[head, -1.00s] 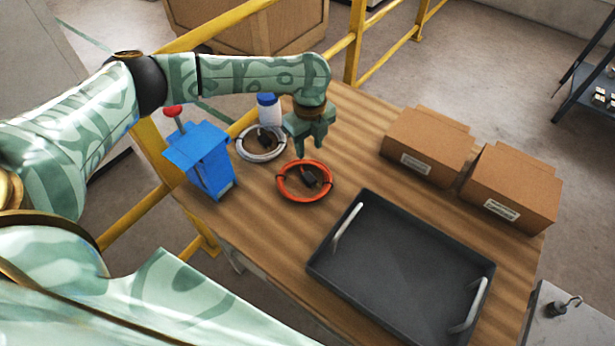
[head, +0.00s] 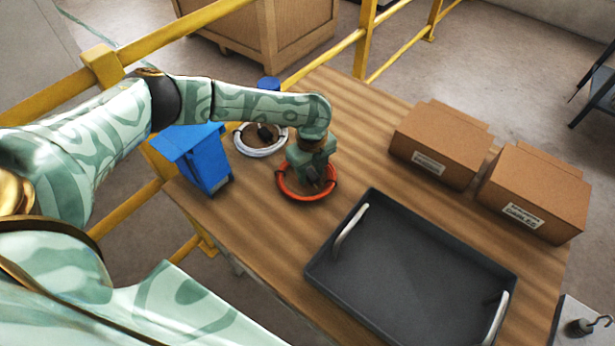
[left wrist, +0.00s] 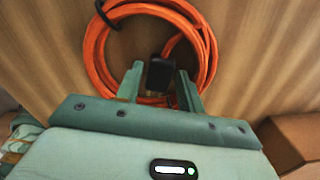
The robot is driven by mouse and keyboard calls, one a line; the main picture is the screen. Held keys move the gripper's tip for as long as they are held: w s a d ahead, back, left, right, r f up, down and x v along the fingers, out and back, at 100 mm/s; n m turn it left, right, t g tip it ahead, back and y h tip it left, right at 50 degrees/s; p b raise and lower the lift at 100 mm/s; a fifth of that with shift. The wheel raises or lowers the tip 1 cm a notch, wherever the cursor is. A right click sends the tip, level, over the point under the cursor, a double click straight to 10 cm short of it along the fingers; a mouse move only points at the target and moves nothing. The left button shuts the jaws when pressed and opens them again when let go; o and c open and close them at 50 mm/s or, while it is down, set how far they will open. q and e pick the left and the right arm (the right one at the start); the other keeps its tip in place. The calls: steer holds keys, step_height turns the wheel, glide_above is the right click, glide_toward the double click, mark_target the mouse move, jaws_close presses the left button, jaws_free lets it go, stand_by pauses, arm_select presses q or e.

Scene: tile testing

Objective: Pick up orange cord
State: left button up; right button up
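The orange cord (head: 291,192) lies coiled on the wooden table, left of the black tray. My left gripper (head: 311,186) is directly above the coil and hides part of it in the head view. In the left wrist view the coil (left wrist: 92,54) shows as a ring with dark ties. The fingers of my left gripper (left wrist: 160,84) are spread apart, with the cord's black plug (left wrist: 160,74) showing between them. Whether the fingers touch the cord is not clear. My right gripper is in neither view.
A white cord coil (head: 248,149) and a blue bin (head: 208,165) stand left of the orange cord. The black tray (head: 408,265) is at the front right. Two cardboard boxes (head: 438,150) (head: 530,200) stand behind it. A yellow rail (head: 330,55) runs behind the table.

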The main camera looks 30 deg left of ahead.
arm_select(q)
jaws_close()
steer(key=shift+r, duration=0.2)
